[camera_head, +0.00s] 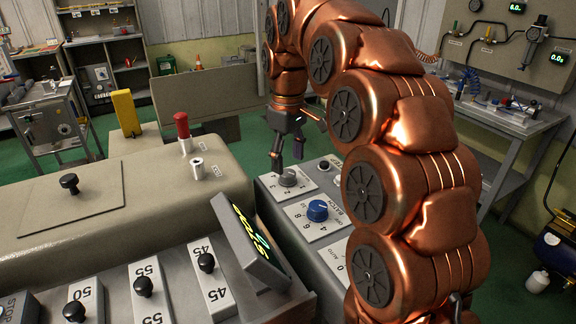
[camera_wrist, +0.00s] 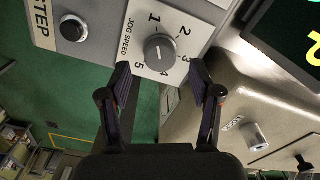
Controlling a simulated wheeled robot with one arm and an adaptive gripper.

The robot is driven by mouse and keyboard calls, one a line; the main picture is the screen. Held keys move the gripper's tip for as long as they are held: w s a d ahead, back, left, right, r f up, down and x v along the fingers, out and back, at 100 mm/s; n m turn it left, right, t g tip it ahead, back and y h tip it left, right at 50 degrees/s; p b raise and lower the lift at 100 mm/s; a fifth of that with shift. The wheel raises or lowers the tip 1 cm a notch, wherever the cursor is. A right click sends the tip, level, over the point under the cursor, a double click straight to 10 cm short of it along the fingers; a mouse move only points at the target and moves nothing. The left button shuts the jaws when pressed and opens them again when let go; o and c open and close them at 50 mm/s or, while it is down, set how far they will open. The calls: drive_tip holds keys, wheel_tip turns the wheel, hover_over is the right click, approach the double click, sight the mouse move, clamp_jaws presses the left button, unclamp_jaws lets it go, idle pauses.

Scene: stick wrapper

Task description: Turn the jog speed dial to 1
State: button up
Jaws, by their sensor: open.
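The jog speed dial (camera_wrist: 160,48) is a grey round knob on a white plate labelled JOG SPEED, with numbers 1 to 5 around it. It carries a short pale line; which number this marks is hard to tell. In the head view the dial (camera_head: 287,177) sits at the far end of the grey control panel. My gripper (camera_wrist: 160,73) is open, its two dark fingers apart on either side of the dial's near edge in the wrist view. In the head view my gripper (camera_head: 287,163) hangs just above the dial. Nothing is between the fingers, and contact cannot be seen.
A blue knob (camera_head: 317,210) sits on the batch plate nearer on the panel. A black step button (camera_wrist: 73,29) is beside the dial plate. A tilted display (camera_head: 250,240), a red-topped post (camera_head: 182,126) and black-knobbed levers (camera_head: 206,262) stand to the left.

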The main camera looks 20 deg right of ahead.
sight(288, 172)
drive_tip(key=shift+r, duration=2.15)
